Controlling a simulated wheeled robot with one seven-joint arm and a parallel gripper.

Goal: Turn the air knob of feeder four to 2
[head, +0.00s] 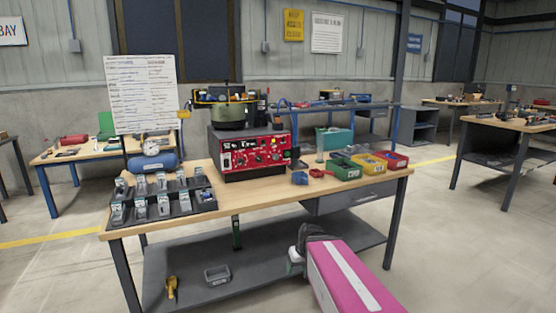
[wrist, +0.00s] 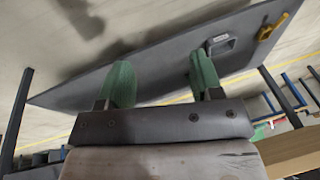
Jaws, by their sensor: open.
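The feeder (head: 229,118) with its dark bowl stands at the back middle of the workbench in the head view. Its red control panel (head: 255,153) faces me and carries several small knobs, dials and lights. The air knob and any numbers are too small to tell apart. My gripper (wrist: 162,76) shows in the wrist view with two green fingers apart and nothing between them. In the head view my pink arm ends low in front of the bench, below and right of the panel, well apart from it. The feeder is not visible in the wrist view.
Green, yellow (head: 368,163) and red bins stand on the right. The lower shelf (head: 190,255) holds a grey tray (head: 217,275) and a yellow tool (head: 171,287). The bench front strip is mostly clear.

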